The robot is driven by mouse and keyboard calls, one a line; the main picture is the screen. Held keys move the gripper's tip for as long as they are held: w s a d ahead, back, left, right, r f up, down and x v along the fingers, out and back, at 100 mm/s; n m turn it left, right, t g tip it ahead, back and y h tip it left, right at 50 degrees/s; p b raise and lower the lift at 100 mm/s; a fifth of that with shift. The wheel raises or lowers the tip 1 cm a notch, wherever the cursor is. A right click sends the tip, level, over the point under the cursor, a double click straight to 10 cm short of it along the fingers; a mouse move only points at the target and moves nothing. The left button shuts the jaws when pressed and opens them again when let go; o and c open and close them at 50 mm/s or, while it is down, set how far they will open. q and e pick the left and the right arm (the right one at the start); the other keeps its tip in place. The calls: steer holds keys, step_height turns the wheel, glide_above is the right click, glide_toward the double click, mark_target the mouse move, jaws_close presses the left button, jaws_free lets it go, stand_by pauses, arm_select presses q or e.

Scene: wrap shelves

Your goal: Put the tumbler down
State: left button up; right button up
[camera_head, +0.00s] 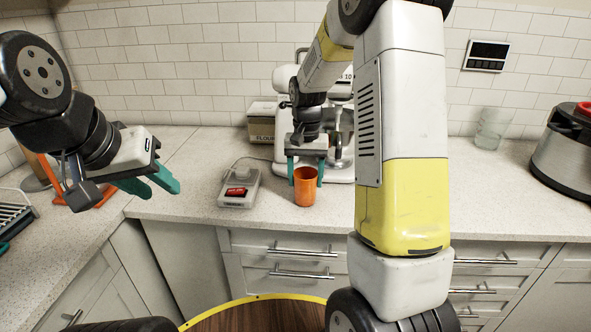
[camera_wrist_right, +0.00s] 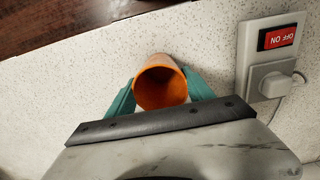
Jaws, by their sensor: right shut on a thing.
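The orange tumbler (camera_head: 305,192) is upright at the front of the speckled counter, between the teal fingers of my right gripper (camera_head: 306,182). In the right wrist view the tumbler (camera_wrist_right: 160,84) shows its open, empty mouth, with a finger pressed on each side. Its base is at or just above the countertop; I cannot tell whether it touches.
A switch box (camera_head: 239,188) with a plug and red switch lies left of the tumbler. A stand mixer (camera_head: 342,135) and a flour box (camera_head: 262,122) stand behind. Counter right of my right arm is partly free.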

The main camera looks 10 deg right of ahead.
steer(key=shift+f, duration=0.2)
steer(key=o, duration=1.4)
steer(key=shift+c, duration=0.2)
